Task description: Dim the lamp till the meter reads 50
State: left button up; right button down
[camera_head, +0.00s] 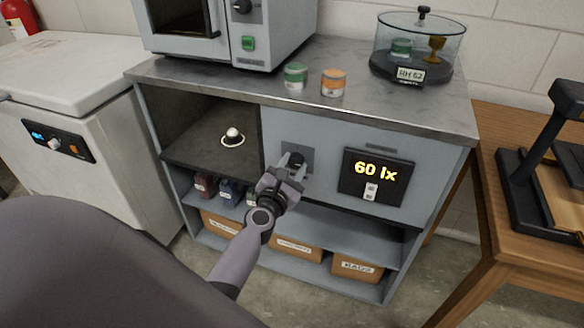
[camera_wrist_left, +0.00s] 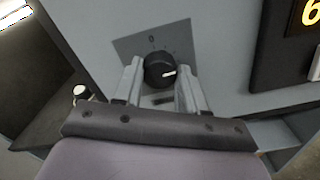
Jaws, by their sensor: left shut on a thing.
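The meter (camera_head: 376,177) on the cabinet front reads "60 lx" in yellow digits, with a small white switch below them. A black dimmer knob (camera_wrist_left: 159,70) with a white pointer mark sits on a grey plate left of the meter. The pointer faces right in the left wrist view. My left gripper (camera_head: 290,166) is shut on the knob, one finger on each side; it also shows in the left wrist view (camera_wrist_left: 159,80). My right gripper is not in view.
The cabinet top (camera_head: 350,60) holds a green-banded tin (camera_head: 295,76), an orange-banded tin (camera_head: 333,83) and a glass-covered display (camera_head: 419,45). Labelled boxes (camera_head: 357,268) fill the lower shelf. A wooden table (camera_head: 500,220) stands right, a white chest (camera_head: 100,130) left.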

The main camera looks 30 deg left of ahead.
pick_arm(q)
jog(key=shift+w+r, duration=0.1)
dwell(0.3)
jog(key=o, duration=0.9)
jog(key=shift+o, duration=0.8)
